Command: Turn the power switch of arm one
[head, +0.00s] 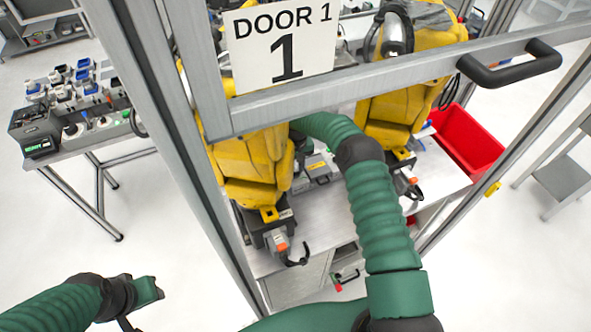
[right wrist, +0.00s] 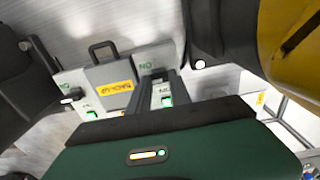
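In the head view two yellow arms (head: 251,164) stand on a metal bench behind the door frame. Between them a grey box (head: 316,172) lies on the bench. My right arm reaches into the cell toward it; its gripper is hidden behind the left yellow arm. The right wrist view shows grey boxes (right wrist: 96,82) with "NO" marks, green lights and a yellow label. My right gripper (right wrist: 160,82) appears open, its dark fingers apart, with a small green-lit switch (right wrist: 166,101) visible between them. My left gripper (head: 146,292) is at the lower left, away from the cell; its fingers are unclear.
The metal door frame (head: 185,140) and a "DOOR 1" sign (head: 283,45) stand close around my right arm. A black door handle (head: 510,65) is at the upper right. A red bin (head: 470,140) stands behind. A side table (head: 75,140) with devices is at left.

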